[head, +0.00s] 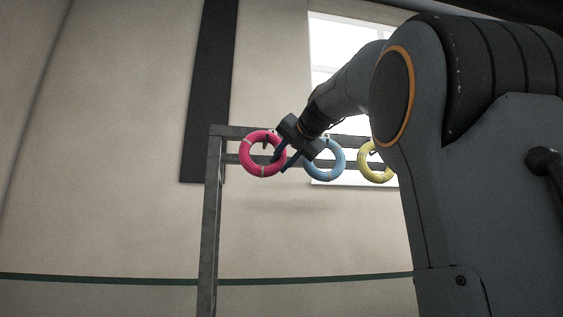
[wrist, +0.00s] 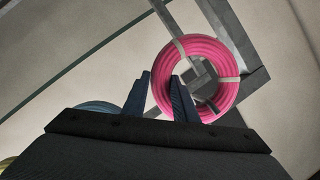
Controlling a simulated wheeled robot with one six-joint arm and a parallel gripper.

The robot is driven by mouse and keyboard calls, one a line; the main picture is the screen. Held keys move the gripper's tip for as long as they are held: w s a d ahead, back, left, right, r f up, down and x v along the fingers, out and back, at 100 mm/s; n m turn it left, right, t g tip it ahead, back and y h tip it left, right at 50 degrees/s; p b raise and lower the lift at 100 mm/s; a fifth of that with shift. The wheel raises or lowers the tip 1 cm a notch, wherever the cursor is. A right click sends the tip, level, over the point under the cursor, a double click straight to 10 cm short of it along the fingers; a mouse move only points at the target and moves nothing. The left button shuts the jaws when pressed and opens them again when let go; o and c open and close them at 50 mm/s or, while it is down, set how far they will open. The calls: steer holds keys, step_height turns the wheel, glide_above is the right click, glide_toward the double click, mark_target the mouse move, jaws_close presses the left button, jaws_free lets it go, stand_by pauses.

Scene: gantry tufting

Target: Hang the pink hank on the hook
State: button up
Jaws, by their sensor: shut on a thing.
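The pink hank (head: 244,156) is a ring with pale ties, upright at the left end of a grey gantry rail. My gripper (head: 281,162) is shut on its right side in the head view. In the wrist view the near left rim of the pink hank (wrist: 214,48) lies between the two fingers of my gripper (wrist: 160,76). A grey hook (wrist: 198,73) shows inside the ring's opening. I cannot tell whether the ring rests on it. The fingers partly cover the ring.
A blue hank (head: 341,160) and a yellow hank (head: 366,165) hang to the right along the gantry, the blue one close behind my wrist. The gantry post (head: 209,230) stands at left. The wall behind is bare below the hanks.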

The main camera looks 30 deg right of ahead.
steer(key=o, duration=1.1)
steer(key=shift+o, duration=0.2)
steer(key=b+v, duration=0.3)
steer(key=v, duration=0.4)
steer(key=shift+s, duration=0.4)
steer(key=shift+r, duration=0.1)
